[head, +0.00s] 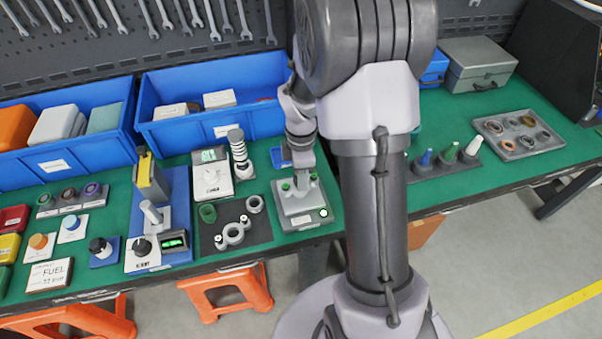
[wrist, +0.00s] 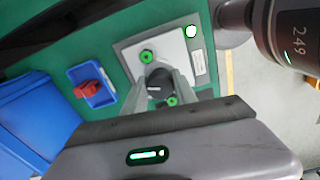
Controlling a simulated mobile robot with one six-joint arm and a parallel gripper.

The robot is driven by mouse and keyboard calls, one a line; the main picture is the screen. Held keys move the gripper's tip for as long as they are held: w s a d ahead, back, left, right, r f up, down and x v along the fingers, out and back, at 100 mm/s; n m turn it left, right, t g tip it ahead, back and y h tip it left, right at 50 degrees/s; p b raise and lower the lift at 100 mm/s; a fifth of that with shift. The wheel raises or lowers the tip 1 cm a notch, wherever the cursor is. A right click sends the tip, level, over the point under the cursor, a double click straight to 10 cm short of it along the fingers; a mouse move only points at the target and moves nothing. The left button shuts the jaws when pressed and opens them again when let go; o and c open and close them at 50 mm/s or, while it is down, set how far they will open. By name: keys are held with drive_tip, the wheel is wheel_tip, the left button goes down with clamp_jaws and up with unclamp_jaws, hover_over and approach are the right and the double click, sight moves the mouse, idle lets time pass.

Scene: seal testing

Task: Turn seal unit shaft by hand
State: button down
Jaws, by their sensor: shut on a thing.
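The seal unit (head: 298,212) is a grey box with a light top plate on the green bench; it also shows in the wrist view (wrist: 180,52). Two green round parts sit on its plate. Its shaft shows as a dark round knob (wrist: 158,84) in the wrist view. My gripper (wrist: 160,88) is over the plate, its two fingers shut on this shaft. In the head view my gripper (head: 303,180) reaches down onto the unit, and the fingers partly hide the shaft.
A blue tray with a red part (wrist: 88,90) lies beside the unit. A dark mat with metal rings (head: 234,228) and a white scale (head: 211,179) stand to its left. Blue bins (head: 210,122) stand behind. A ring tray (head: 518,137) is at the right.

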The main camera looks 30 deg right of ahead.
drive_tip(key=shift+m, duration=2.2)
drive_tip(key=shift+m+p, duration=0.35)
drive_tip(key=shift+m, duration=4.15)
drive_tip(key=shift+a+m+b, duration=0.1)
drive_tip(key=shift+m+b, duration=0.25)
drive_tip(key=shift+m, duration=1.95)
drive_tip(key=c, duration=1)
unclamp_jaws()
